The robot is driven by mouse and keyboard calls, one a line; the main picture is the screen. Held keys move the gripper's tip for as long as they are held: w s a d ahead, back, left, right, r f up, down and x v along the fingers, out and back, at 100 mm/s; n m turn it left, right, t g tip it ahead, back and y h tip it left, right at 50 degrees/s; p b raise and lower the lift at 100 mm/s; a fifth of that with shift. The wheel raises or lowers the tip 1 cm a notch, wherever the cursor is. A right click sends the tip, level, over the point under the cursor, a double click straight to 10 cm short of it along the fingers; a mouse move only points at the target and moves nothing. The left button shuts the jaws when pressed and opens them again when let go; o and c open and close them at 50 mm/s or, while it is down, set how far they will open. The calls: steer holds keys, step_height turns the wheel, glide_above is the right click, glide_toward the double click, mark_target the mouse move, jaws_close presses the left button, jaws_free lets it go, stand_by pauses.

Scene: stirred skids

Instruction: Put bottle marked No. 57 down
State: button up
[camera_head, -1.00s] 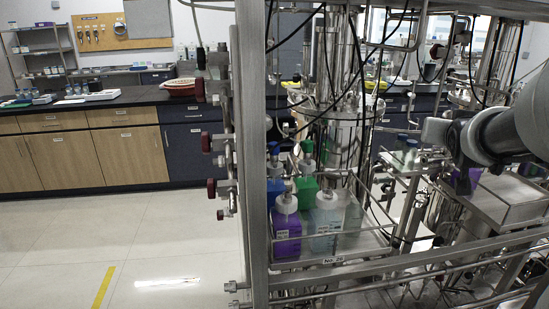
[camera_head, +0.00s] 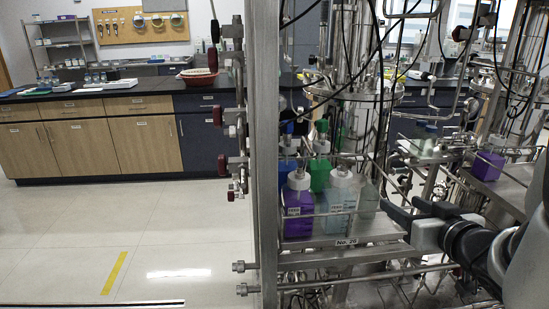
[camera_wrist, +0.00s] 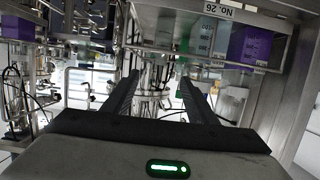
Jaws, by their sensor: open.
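I cannot read No. 57 on any bottle, so I cannot tell which one it marks. A purple bottle (camera_head: 488,165) stands alone on the right-hand skid, beyond my arm. Another purple bottle with a white cap (camera_head: 299,208) stands on the near tray, beside a pale clear bottle (camera_head: 340,205) and a green one (camera_head: 320,172). My gripper (camera_head: 385,203) is open, in front of the skid and right of the tray. In the wrist view, nothing sits between the fingers (camera_wrist: 160,88). The near purple bottle (camera_wrist: 250,45) shows there upside down.
The near tray carries a label plate (camera_head: 346,242) that seems to read No. 26. A steel upright (camera_head: 265,150) and valve pipes stand left of it. Rails and hoses crowd the skid. The floor (camera_head: 160,240) at left is clear, before a lab bench (camera_head: 100,140).

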mark_target(374, 189)
steer(key=b+x, duration=0.1)
steer(key=x, duration=0.9)
steer(key=shift+w+f, duration=0.25)
steer(key=shift+f, duration=0.05)
steer(key=b+x, duration=0.2)
steer(key=x, duration=0.2)
steer(key=shift+w+a+b, duration=0.15)
steer(key=shift+w+b, duration=0.2)
steer(key=shift+b, duration=0.05)
steer(key=shift+w+f, duration=0.1)
steer(key=shift+w, duration=0.45)
steer(key=c, duration=1.2)
